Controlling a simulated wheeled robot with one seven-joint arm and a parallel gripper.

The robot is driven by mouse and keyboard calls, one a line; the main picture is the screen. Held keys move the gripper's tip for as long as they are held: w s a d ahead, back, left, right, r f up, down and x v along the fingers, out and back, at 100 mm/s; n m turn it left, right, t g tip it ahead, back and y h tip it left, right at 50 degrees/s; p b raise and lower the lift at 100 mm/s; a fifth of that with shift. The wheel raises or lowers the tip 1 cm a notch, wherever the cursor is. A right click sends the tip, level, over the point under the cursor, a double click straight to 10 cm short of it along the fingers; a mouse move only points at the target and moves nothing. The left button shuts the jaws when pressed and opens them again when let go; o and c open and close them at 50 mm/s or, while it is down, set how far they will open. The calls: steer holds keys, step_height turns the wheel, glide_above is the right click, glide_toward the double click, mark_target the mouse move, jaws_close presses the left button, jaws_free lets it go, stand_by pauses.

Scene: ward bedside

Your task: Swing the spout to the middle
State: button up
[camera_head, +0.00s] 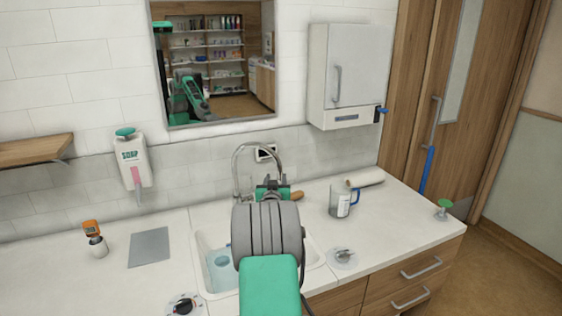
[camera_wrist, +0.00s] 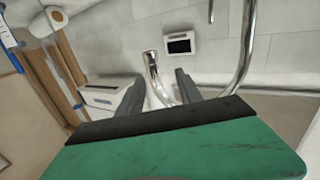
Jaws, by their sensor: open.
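The chrome tap (camera_head: 237,172) stands at the back of the white sink (camera_head: 207,275). Its riser is at the left and its arched spout (camera_head: 262,145) curves over to the right. My gripper (camera_head: 272,186) is at the spout's right, downturned end, and my arm hides much of the sink. In the wrist view, which looks upside down, the spout's end (camera_wrist: 152,66) shows between the two open, dark fingers of my gripper (camera_wrist: 157,80). I see no clear contact with either finger. The riser (camera_wrist: 248,40) shows at the right there.
A glass jug (camera_head: 341,201) and a small round dish (camera_head: 342,257) stand right of the sink. A white roll (camera_head: 365,178) lies behind the jug. A wall cabinet (camera_head: 345,75) hangs above. A grey mat (camera_head: 149,247) and small bottle (camera_head: 96,243) are at the left.

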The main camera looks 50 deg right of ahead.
mark_target(280, 168)
steer(key=shift+s+d+r, duration=0.15)
steer(key=shift+s+d, duration=0.1)
steer(key=shift+d, duration=0.35)
steer(key=p+x, duration=0.2)
steer(key=x, duration=0.5)
steer(key=shift+w+d+p, duration=0.1)
steer(key=shift+w+p, duration=0.1)
steer(key=shift+p, duration=0.1)
jaws_close()
stand_by(0.5)
